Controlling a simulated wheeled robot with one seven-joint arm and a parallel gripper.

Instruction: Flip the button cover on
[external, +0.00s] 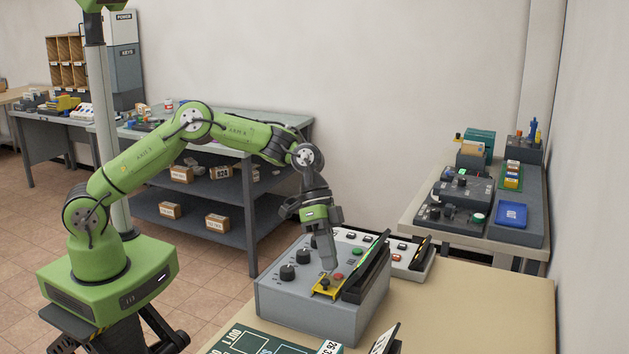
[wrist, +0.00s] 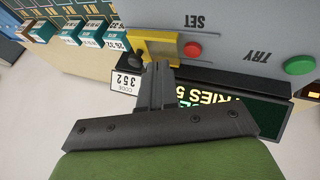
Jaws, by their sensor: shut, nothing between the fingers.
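The grey control box (external: 300,310) stands on the tan table. A small yellow piece (external: 320,291), which looks like the button cover or its frame, sits on the box's top near the front edge. It also shows at the top of the wrist view (wrist: 172,42), left of the red button (wrist: 193,49). My gripper (external: 328,266) points down just above the yellow piece, fingers shut and empty. In the wrist view the fingertips (wrist: 157,70) overlap the yellow piece's lower edge. I cannot tell whether they touch it. The fingers hide part of it.
A green TRY button (wrist: 299,65) and dark knobs (external: 288,272) are on the same box. A dark display panel (external: 368,270) stands along its right side. A white switch box (external: 405,255) lies behind. The table's right side (external: 480,310) is clear.

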